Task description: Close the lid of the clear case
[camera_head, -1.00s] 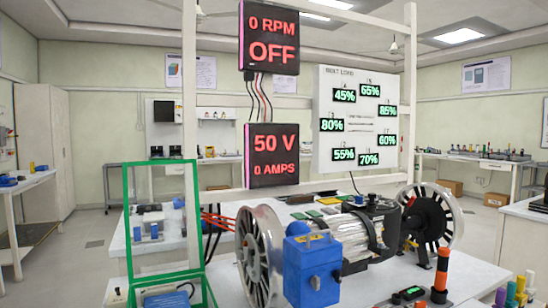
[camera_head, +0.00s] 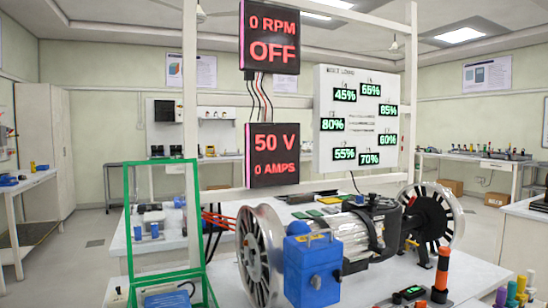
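The clear case (camera_head: 132,298) is at the lower left of the head view, cut off by the bottom edge of the picture. Its lid (camera_head: 127,225) is a see-through panel with a green frame. The lid stands up nearly upright from the back of the case, so the case is open. A blue item with a dark cable (camera_head: 167,299) shows inside the case. My gripper is not in view.
Right of the case stands a motor rig with a spoked wheel (camera_head: 260,258), a blue box (camera_head: 312,272) and a silver motor (camera_head: 350,236). An orange-black post (camera_head: 442,272) stands at the right. White frame posts and display panels (camera_head: 272,155) rise behind.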

